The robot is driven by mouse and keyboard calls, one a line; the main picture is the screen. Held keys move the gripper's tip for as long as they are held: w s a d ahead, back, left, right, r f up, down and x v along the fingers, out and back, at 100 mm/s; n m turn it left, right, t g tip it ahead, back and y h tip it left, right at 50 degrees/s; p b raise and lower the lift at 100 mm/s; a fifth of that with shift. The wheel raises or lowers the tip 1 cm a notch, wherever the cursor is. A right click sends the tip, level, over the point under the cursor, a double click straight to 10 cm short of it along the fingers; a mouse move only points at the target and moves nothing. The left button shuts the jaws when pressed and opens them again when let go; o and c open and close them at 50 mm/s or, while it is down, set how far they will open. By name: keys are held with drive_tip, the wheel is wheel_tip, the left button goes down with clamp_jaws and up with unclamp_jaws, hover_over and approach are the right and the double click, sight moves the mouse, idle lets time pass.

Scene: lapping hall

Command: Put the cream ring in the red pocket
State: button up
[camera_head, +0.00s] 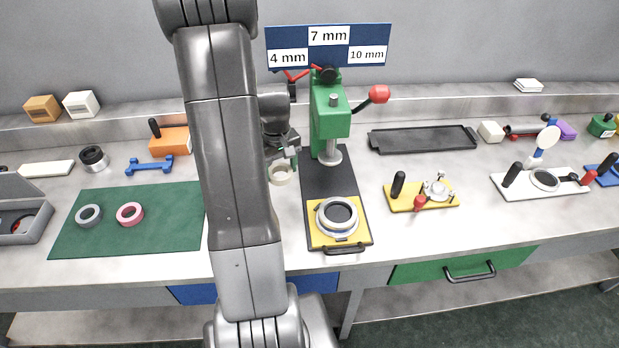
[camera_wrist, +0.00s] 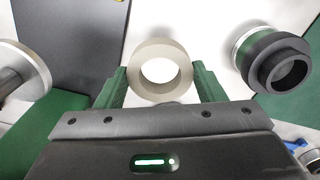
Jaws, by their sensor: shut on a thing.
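The cream ring (camera_head: 281,176) is held in my gripper (camera_head: 284,158), in front of and left of the green press. In the wrist view the cream ring (camera_wrist: 140,69) sits between the two green fingers of my gripper (camera_wrist: 160,88), which are shut on its sides. Its open hole faces the camera. I cannot make out a clear red pocket. A grey open case (camera_head: 38,232) at the far left shows some red inside, but its inside is mostly cut off.
A green mat (camera_head: 100,240) carries a grey ring (camera_head: 89,206) and a pink ring (camera_head: 130,204). The green press (camera_head: 325,120) stands on a dark base beside my gripper, with a yellow plate (camera_head: 320,239) in front. A yellow fixture (camera_head: 402,206) stands further right.

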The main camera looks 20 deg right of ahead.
sight(283, 195)
drive_tip(key=shift+f+p, duration=0.3)
drive_tip(key=shift+f, duration=3.4)
drive_tip(key=shift+f, duration=0.2)
drive_tip(key=o, duration=0.8)
drive_tip(key=shift+r, duration=0.1)
